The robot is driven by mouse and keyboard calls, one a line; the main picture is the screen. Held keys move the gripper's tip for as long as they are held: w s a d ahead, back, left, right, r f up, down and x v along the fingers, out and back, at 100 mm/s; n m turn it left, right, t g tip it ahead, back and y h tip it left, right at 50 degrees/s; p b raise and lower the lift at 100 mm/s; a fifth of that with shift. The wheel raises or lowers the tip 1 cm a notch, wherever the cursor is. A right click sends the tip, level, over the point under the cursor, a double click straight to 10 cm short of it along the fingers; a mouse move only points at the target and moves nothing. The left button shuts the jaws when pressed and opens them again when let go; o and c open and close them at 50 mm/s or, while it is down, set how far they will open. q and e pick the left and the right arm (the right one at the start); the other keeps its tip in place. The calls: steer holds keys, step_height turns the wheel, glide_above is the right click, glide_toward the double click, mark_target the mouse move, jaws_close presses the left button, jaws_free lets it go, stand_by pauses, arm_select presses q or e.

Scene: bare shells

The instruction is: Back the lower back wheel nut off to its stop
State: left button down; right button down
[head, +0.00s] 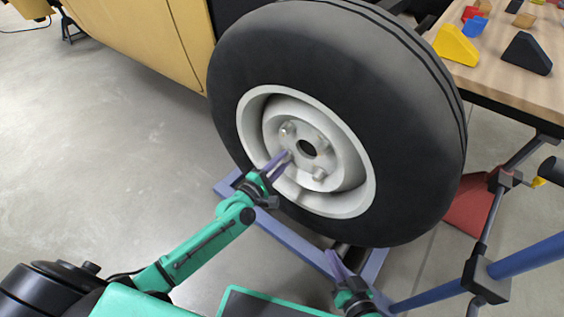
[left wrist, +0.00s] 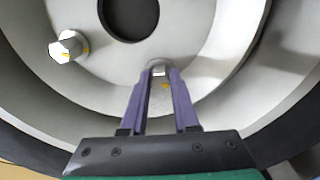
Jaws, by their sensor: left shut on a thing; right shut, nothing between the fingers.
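The wheel (head: 335,205) stands upright with a black tyre and a pale rim. Nuts sit around its dark centre hole. My left gripper (head: 284,158) reaches in from the left to a nut at the lower left of the hub. In the left wrist view, its purple fingers (left wrist: 159,80) are closed on this nut (left wrist: 158,70), whose sides they mostly hide. Another nut (left wrist: 68,47), with a yellow mark, sits to the left, untouched. My right gripper (head: 338,264) is shut and empty, low in front of the wheel.
The wheel rests on a blue-grey frame (head: 300,246) on the grey floor. A wooden table (head: 520,85) with coloured blocks stands at the upper right. A yellow panel (head: 150,40) is behind at the upper left. Open floor lies to the left.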

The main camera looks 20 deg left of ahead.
arm_select(q)
steer(key=shift+n, duration=0.8)
steer(key=c, duration=0.7)
jaws_free()
steer(key=shift+s+a, duration=0.1)
steer(key=shift+s, duration=0.1)
steer(key=p+v, duration=0.1)
steer(key=v, duration=1.3)
steer(key=shift+s+f, duration=0.1)
